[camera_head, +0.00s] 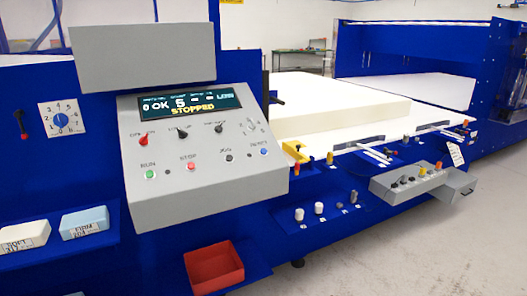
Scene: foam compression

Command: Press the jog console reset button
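A grey sloped console (205,190) stands on the blue machine at centre left. Its lit display (190,105) reads "STOPPED" in yellow. Along its lower row are a green RUN button (151,174), a red STOP button (192,166), a black JOG button (229,157) and a blue button (264,152) at the right end, whose small label appears to read RESET. Nothing covers these buttons. Neither of my grippers shows in the head view.
Red-handled and dark selector knobs sit above the buttons. A red open bin (214,268) is below the console. White foam (300,105) lies behind it. A small grey control box (408,180) with an open drawer is at right. Two labelled blocks (85,222) lie at lower left.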

